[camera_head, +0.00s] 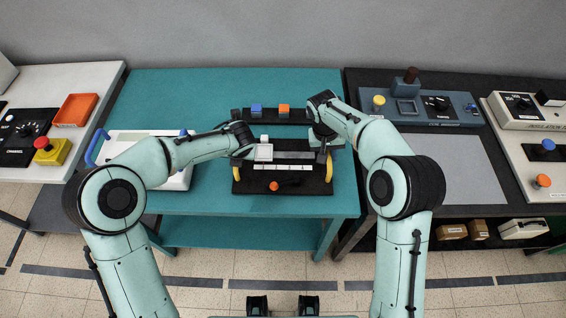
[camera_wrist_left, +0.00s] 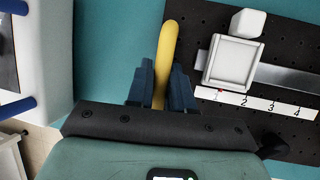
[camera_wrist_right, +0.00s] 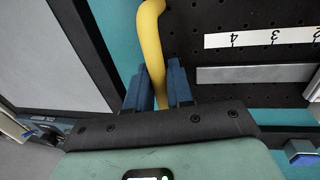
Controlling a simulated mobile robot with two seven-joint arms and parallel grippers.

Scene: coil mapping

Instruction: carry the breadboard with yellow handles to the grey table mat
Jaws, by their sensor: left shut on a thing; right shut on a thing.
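The black breadboard (camera_head: 302,186) with yellow handles lies over the teal table. It carries a white block (camera_head: 263,152), a metal rail, a numbered strip and an orange knob. My left gripper (camera_wrist_left: 162,88) is shut on the left yellow handle (camera_wrist_left: 168,45). My right gripper (camera_wrist_right: 158,88) is shut on the right yellow handle (camera_wrist_right: 151,40). In the head view my forearms partly hide the board's far corners. I cannot tell whether the board touches the table. The grey table mat (camera_head: 452,168) lies bare on the black table to the right.
The teal table (camera_head: 170,90) has a black strip with blue and orange blocks (camera_head: 284,108) behind the breadboard. A white board with blue handles (camera_head: 178,182) is at left. A blue-grey control box (camera_head: 437,117) stands behind the mat. Pale devices (camera_head: 520,120) are on a table at far right.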

